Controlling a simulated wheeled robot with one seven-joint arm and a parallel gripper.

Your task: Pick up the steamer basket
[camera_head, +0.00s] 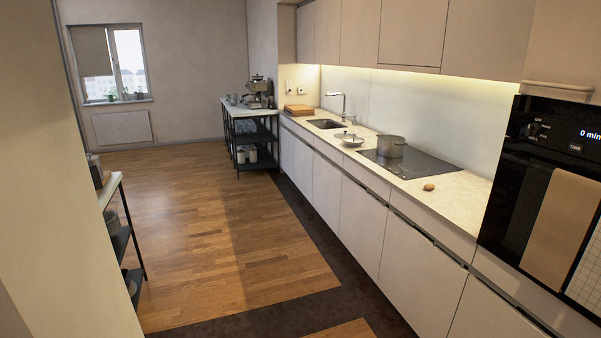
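A low, round, light metal thing with a small upright piece in its middle (349,139) lies on the counter between the sink and the cooktop. It may be the steamer basket or a lid; it is too small to tell. A grey pot (391,146) stands upright on the black cooktop (409,163). Its inside is hidden. My gripper is not in view.
A small brown round object (428,187) lies on the counter (459,191) near the oven (535,185). Shelf units stand at the left (122,245) and far back (250,135). The wooden floor (205,225) between them and the closed cabinets is clear.

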